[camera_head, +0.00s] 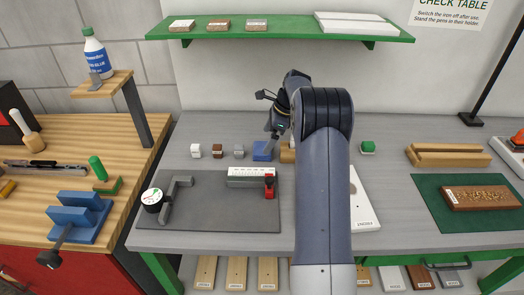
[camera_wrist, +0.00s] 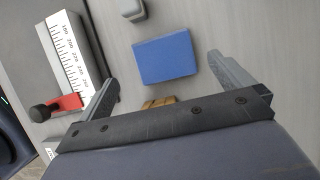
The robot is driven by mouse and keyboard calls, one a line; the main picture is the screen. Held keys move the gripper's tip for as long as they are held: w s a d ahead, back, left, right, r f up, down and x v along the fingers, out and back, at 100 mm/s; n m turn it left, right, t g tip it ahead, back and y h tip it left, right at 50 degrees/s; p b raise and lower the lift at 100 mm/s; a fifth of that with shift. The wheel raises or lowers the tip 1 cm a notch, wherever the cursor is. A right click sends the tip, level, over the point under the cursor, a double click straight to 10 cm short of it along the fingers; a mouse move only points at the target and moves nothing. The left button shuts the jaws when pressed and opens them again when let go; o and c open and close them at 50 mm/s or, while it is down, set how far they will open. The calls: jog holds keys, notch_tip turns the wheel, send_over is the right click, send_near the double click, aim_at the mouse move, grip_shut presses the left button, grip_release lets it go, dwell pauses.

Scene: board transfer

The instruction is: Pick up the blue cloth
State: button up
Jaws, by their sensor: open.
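The blue cloth (camera_head: 262,151) is a small folded blue block-like piece lying on the grey table, behind the dark grey mat. In the wrist view the blue cloth (camera_wrist: 166,57) lies flat ahead of and between my two fingers, with bare table around it. My gripper (camera_head: 272,130) is above and close to the cloth in the head view. In the wrist view my gripper (camera_wrist: 160,80) is open, its fingers spread wider than the cloth, with nothing between the tips. My arm hides part of the table to the right.
Small blocks in white (camera_head: 196,150), brown (camera_head: 217,150) and grey (camera_head: 239,151) stand left of the cloth. A ruler with a red slider (camera_head: 269,186) lies on the dark mat (camera_head: 215,215). A tan object (camera_wrist: 160,102) is near my gripper. A green shelf (camera_head: 290,33) hangs above.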

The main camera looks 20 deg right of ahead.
aim_at(260, 148)
jog(key=shift+p+x, duration=0.6)
jog(key=shift+x, duration=2)
jog(key=shift+w+a, duration=0.1)
jog(key=shift+w, duration=0.1)
jog(key=shift+r, duration=0.1)
jog(key=c, duration=0.9)
